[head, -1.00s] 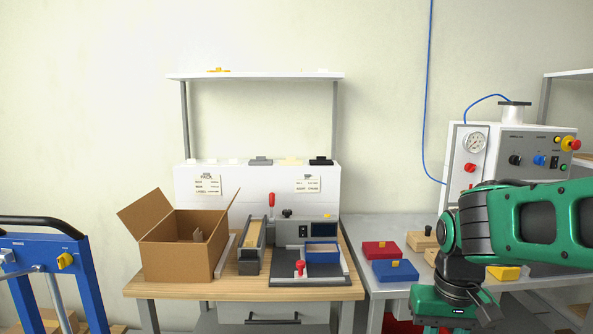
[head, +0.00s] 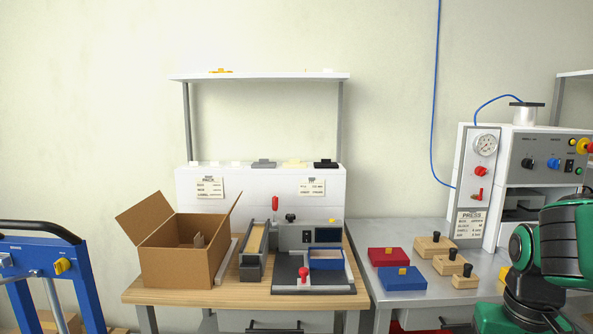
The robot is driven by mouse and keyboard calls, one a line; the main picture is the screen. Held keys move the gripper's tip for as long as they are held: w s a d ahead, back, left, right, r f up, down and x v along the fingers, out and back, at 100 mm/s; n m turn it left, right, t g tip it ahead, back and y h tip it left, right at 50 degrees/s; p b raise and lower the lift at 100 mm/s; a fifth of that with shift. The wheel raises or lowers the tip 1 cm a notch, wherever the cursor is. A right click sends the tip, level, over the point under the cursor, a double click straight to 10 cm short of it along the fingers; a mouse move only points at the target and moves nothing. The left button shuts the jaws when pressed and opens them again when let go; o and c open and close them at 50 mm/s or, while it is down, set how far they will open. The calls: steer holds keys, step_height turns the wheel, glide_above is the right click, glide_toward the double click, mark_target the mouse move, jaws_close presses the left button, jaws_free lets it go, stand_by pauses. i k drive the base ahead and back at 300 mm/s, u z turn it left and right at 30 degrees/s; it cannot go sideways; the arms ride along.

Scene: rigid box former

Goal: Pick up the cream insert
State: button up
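The cream insert (head: 294,163) appears to be the small pale-yellow piece on the top ledge of the white back panel (head: 262,198) behind the wooden-topped bench. It lies between a grey piece (head: 264,163) on its left and a black piece (head: 325,163) on its right. It is small in this view, so its exact shape is hard to tell. Nothing touches it from above. Part of my green arm shows at the lower right, far from the ledge. My gripper is out of the picture.
An upper shelf (head: 258,77) spans above the ledge. An open cardboard box (head: 177,267) and a fixture holding a blue tray (head: 326,260) stand on the bench. Red (head: 390,257) and blue (head: 402,279) boxes lie on the grey table beside the press (head: 477,192). A blue cart stands left.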

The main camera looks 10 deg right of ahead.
mark_target(294, 163)
steer(key=i, duration=1)
